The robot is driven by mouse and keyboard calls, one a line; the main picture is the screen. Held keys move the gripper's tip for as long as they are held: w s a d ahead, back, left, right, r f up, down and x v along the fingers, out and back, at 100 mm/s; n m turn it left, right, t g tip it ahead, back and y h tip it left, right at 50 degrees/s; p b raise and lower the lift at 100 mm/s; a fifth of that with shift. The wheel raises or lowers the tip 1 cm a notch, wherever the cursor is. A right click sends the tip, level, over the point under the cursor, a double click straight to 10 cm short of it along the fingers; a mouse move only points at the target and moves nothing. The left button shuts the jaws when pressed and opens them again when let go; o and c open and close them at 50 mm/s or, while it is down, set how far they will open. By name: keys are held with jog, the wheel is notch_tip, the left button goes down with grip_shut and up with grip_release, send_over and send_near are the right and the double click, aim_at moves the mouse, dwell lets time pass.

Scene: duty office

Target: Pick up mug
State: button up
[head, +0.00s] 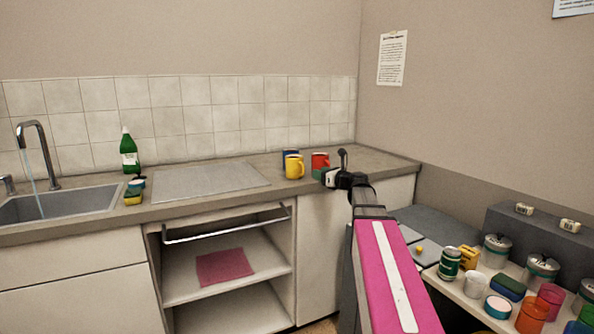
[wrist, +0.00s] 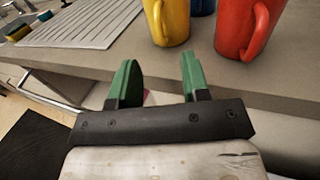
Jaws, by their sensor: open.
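A yellow mug (head: 294,167) stands upright near the front edge of the counter, and it also shows in the wrist view (wrist: 170,22). A red mug (head: 319,161) stands to its right, large in the wrist view (wrist: 240,28). A blue mug (head: 289,153) is mostly hidden behind the yellow one; a bit of it shows in the wrist view (wrist: 202,6). My gripper (wrist: 158,80) is open and empty, its green fingers just short of the counter edge, apart from the mugs. In the head view my gripper (head: 326,177) is beside the red mug.
The counter (head: 225,198) holds a sink (head: 60,203), a green bottle (head: 129,152), sponges (head: 134,192) and a ridged drainboard (head: 210,181). A low table at right carries several cans, jars and cups, including a white cup (head: 475,285). Counter space left of the yellow mug is clear.

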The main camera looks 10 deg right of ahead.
aim_at(303, 167)
jog(key=x, duration=0.9)
jog(key=shift+w+a+f, duration=0.2)
jog(key=shift+w+a, duration=0.1)
jog(key=shift+c, duration=0.3)
grip_shut()
